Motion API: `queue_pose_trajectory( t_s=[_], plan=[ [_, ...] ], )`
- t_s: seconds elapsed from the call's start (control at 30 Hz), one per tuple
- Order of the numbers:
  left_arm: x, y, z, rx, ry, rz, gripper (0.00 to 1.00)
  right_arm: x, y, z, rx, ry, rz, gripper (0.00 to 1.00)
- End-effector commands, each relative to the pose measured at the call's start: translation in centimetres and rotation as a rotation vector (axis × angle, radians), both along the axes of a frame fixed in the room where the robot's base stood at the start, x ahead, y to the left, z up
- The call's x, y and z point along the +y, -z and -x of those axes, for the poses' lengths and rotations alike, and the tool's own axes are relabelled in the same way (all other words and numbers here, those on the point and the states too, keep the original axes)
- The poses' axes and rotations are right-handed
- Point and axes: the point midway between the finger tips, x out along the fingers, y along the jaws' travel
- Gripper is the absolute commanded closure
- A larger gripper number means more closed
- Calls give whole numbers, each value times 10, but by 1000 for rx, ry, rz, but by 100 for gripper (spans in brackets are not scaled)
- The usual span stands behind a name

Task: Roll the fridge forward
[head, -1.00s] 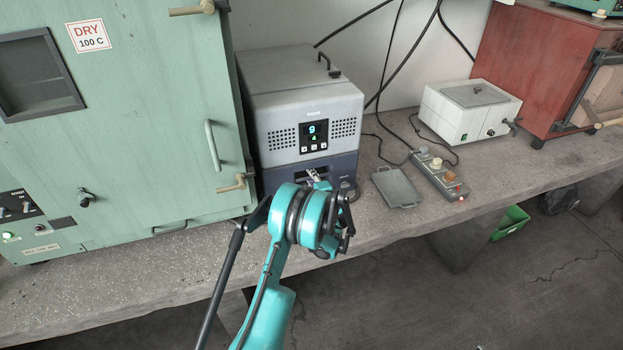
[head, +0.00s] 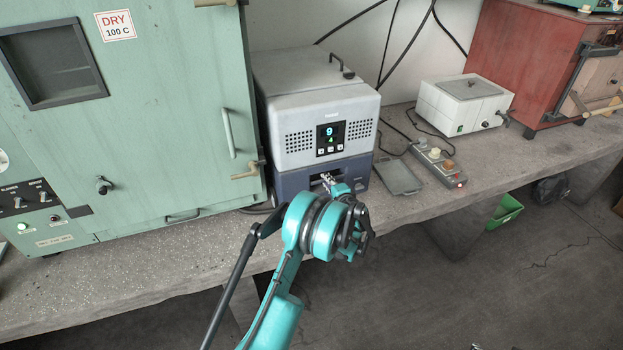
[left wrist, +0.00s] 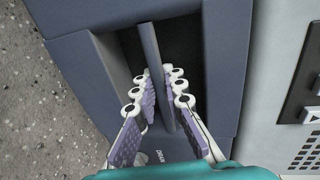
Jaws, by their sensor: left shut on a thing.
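The fridge (head: 330,105) is a grey box with a blue-lit display and a dark blue-grey lower front, standing on the concrete bench beside the green oven. My left gripper (head: 330,182) reaches into the recess in its lower front. In the left wrist view, the left gripper (left wrist: 157,78) is shut on an upright-looking grey bar handle (left wrist: 149,42) in the dark recess (left wrist: 185,45), with one purple-padded finger on each side. In the head view, my arm hides part of the bench front, and the fingers show only small. My right gripper is in no view.
The green oven (head: 165,120) stands close at the fridge's left. A flat grey tray (head: 400,177) lies just right of the fridge, with a power strip (head: 437,165) and white box (head: 465,110) beyond. The bench (head: 190,245) has a narrow bare strip along its front edge.

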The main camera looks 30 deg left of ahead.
Motion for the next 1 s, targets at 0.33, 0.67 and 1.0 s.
queue_pose_trajectory(
  t_s=[0.33, 0.67, 1.0],
  plan=[
    [-54, 2, 36, 1, -4, 3, 100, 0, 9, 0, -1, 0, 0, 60],
    [-68, 1, 50, 2, -5, 4, 100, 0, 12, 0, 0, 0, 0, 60],
    [-69, 2, 50, 2, -5, 4, 83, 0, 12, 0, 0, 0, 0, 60]
  ],
)
